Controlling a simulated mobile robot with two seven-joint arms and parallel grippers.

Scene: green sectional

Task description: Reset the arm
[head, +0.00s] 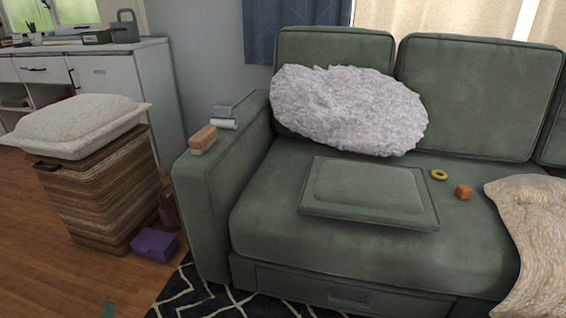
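Neither of my grippers shows in the head view, and no arm can be made out. The view holds a green sectional sofa (330,251) with a fluffy pale cushion (349,110) against its backrest. A flat green cushion or tray-like pad (368,190) lies on the seat. A yellow ring (439,175) and a small orange cube (464,192) lie to its right.
A beige blanket (535,225) drapes over the right seat. The armrest bears a brown block (203,139) and small grey items (223,124). A striped basket (95,195) with a pale cushion (80,122) and a purple box (155,244) stand left.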

